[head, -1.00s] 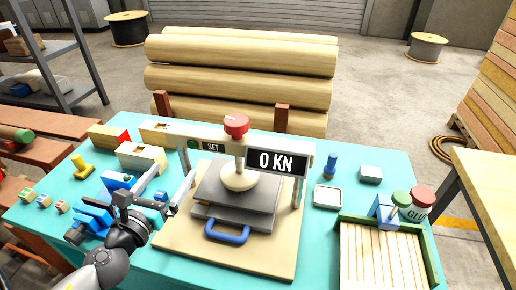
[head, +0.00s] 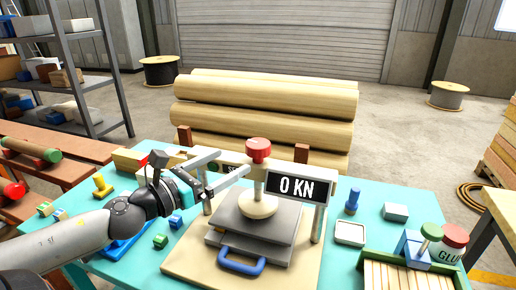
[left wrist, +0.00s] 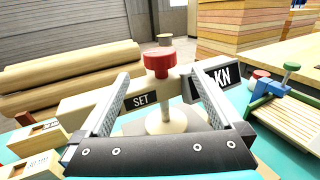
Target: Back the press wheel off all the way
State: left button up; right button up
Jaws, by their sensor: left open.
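The press wheel is a red knob (head: 258,149) on top of the press, above a pale screw and round pad (head: 257,206). It also shows in the left wrist view (left wrist: 159,63), ahead of and between the fingers. The press display (head: 297,187) reads 0 KN. Grey plates (head: 248,235) with a blue handle lie under the pad on a beige base (head: 190,262). My left gripper (head: 234,165) is open and empty, to the left of the wheel and apart from it. My right gripper is not in view.
A green-rimmed tray (head: 372,262) of wooden strips and a glue jar (head: 450,240) stand at the right. A blue stamp-like piece (head: 352,201) and a white dish (head: 350,233) lie right of the press. Logs (head: 262,110) lie behind the table.

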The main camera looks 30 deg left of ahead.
aim_at(249, 150)
pick_arm(q)
jog(key=w, duration=0.2)
jog(key=w+b, duration=0.1)
jog(key=w, duration=0.1)
jog(key=shift+d+b, duration=0.3)
jog(key=shift+d, duration=0.1)
jog(key=shift+w+d+b, duration=0.1)
jog(key=shift+w+b, duration=0.35)
jog(key=shift+w, duration=0.25)
jog(key=shift+w+d+b, duration=0.15)
jog(key=shift+w+b, duration=0.15)
jog(key=shift+w, duration=1.25)
jog(key=shift+w+d, duration=0.2)
jog(key=shift+w, duration=0.5)
jog(key=shift+w+d, duration=0.1)
jog(key=shift+w, duration=0.1)
jog(key=c, duration=1.3)
jog(key=shift+p, duration=0.3)
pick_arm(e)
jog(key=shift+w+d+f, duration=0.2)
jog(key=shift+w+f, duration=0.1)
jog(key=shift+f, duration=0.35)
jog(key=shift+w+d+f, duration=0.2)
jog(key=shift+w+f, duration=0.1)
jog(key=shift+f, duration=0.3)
